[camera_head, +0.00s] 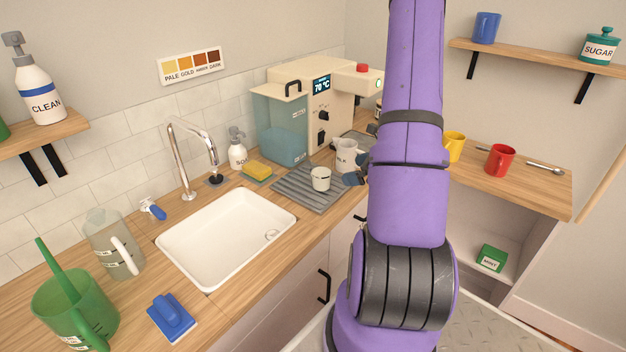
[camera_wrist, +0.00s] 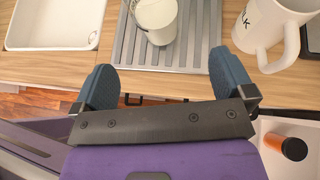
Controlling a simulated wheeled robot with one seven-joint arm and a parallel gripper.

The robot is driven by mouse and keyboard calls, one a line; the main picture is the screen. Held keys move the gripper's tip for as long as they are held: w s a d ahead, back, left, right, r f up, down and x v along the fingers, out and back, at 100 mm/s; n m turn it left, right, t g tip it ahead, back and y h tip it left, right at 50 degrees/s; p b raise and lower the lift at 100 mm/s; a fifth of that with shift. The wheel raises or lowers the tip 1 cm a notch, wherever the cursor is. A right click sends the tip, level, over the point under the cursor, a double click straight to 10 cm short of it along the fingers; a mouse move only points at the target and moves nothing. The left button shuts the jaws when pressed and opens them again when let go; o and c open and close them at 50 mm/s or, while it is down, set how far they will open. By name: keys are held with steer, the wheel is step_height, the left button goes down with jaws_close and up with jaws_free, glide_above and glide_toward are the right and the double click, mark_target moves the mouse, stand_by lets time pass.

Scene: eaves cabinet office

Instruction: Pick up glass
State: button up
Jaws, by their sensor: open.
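The small pale glass (camera_head: 320,178) stands upright on the grey ribbed drain mat (camera_head: 296,190), to the right of the sink. In the wrist view the glass (camera_wrist: 156,18) shows at the top centre, cut off by the frame edge, with whitish contents or a whitish base. My gripper (camera_wrist: 165,80) is open and empty. Its two blue-grey fingers are spread wide over the counter's front edge, and the glass is ahead of them, apart from both. In the head view my arm hides most of the gripper; only bits of the blue-grey fingers show.
A white milk jug (camera_wrist: 268,28) stands close to the right of the glass, its handle near the right finger. The white sink (camera_head: 226,235) lies to the left. A yellow sponge (camera_head: 257,170) and the beige machine (camera_head: 315,105) are behind.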

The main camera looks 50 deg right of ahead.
mark_target(331, 175)
steer(key=x, duration=1)
steer(key=shift+w+a+f, duration=0.1)
steer(key=shift+w+a, duration=0.1)
steer(key=shift+w, duration=0.1)
steer(key=c, duration=1.2)
